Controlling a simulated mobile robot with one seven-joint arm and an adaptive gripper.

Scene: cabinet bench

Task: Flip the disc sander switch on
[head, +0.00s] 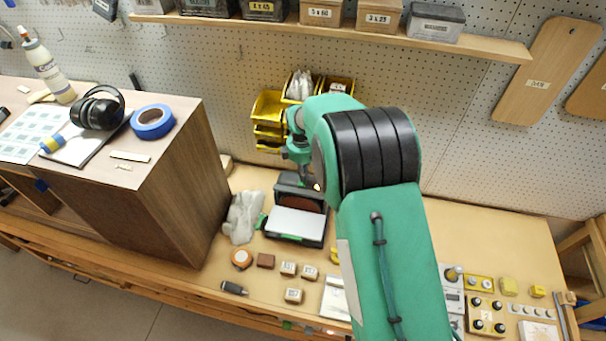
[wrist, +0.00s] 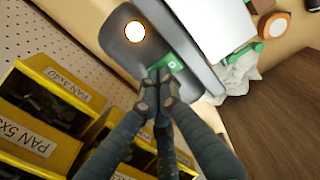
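The disc sander (head: 296,222) stands on the bench with a dark body, a brown disc and a pale flat table. In the wrist view its grey housing (wrist: 120,45) fills the upper middle, with a bright white round spot on it. A small green switch plate (wrist: 172,64) with a white mark sits on the housing. My gripper (wrist: 156,82) has its fingertips together with nothing seen between them, right in front of the green plate; I cannot tell whether they touch it. In the head view my arm hides much of the gripper and the switch.
Yellow bins (head: 268,106) hang on the pegboard close behind the gripper. A wooden cabinet (head: 165,190) stands left of the sander, with a grey-white cloth (head: 243,217) between them. Small blocks and a tape roll (head: 241,258) lie in front.

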